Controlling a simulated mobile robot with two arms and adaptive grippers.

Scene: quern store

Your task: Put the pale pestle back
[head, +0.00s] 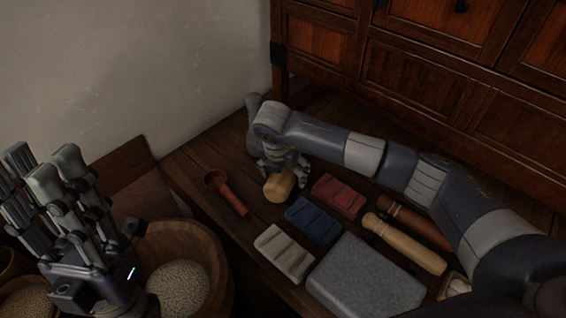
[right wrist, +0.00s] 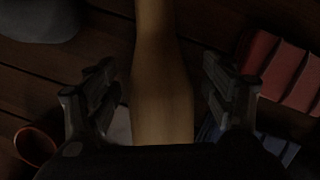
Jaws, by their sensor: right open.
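A short-looking pale wooden piece (head: 279,186) is under my right gripper (head: 285,174) on the dark table, partly hidden by the fingers. In the right wrist view it is a long pale wooden shaft (right wrist: 161,95), narrower at the top, between the open fingers of my right gripper (right wrist: 160,92). Gaps show on both sides. A second pale, pestle-shaped wooden piece (head: 405,244) lies beside a brown one (head: 415,222) at the right. I cannot tell which is the pale pestle. My left gripper (head: 48,165) is raised at the left, fingers up, and looks empty.
Red (head: 338,196), blue (head: 313,220) and whitish (head: 284,252) grooved blocks lie near a grey stone slab (head: 365,278). A reddish scoop (head: 228,194) lies left of my right gripper. A wooden tub of grain (head: 215,262) stands front left; a cabinet (head: 420,88) is behind.

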